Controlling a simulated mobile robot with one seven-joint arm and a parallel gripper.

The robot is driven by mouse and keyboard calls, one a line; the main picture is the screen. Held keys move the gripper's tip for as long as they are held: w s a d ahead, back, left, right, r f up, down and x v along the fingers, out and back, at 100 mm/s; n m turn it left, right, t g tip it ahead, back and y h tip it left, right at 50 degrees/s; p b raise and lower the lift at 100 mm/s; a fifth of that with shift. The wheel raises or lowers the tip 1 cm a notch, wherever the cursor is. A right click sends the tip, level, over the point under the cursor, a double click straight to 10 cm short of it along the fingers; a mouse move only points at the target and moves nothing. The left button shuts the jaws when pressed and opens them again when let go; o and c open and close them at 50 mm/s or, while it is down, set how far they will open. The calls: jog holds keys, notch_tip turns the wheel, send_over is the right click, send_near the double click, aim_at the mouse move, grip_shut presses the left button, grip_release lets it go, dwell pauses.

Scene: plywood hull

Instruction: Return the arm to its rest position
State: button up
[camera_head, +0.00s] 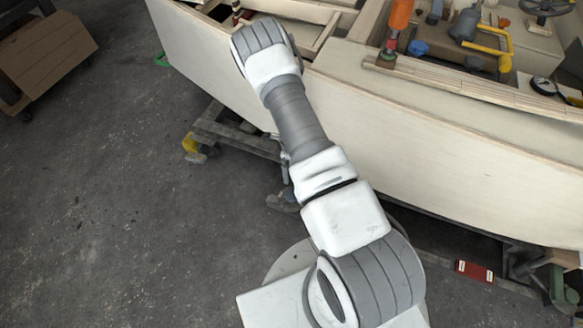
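My arm, white and grey, rises from my base at the bottom middle and reaches up and slightly left in the head view. Its far end lies over the near edge of the plywood hull (420,150). My gripper is hidden beyond the arm's last visible joint, so its fingers and anything in them do not show.
Tools lie on the hull's deck, among them an orange-handled one (401,14) and a yellow clamp-like thing (497,45). A wheeled wooden box (45,60) stands at the upper left. A red thing (474,271) lies low on the right. Grey floor (110,210) is open at left.

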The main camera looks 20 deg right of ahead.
jog(key=a+r+n+t+y, duration=0.1)
jog(key=a+r+n, duration=0.25)
jog(key=r, duration=0.75)
jog(key=w+a+r+n+t, duration=0.15)
jog(key=r+n, duration=0.25)
jog(key=r, duration=0.7)
jog(key=s+a+r+n+y, duration=0.1)
jog(key=a+r+n, duration=0.25)
jog(key=r, duration=0.85)
jog(key=s+r+n+t+h, duration=0.1)
jog(key=s+r+n+t, duration=0.1)
jog(key=s+r+n, duration=0.85)
jog(key=s+r+n+t+h, duration=0.1)
jog(key=s+r+n, duration=0.6)
jog(key=s, duration=0.6)
notch_tip(320, 180, up, 23)
jog(key=m+p, duration=0.1)
jog(key=p, duration=2.1)
jog(key=shift+a, duration=0.2)
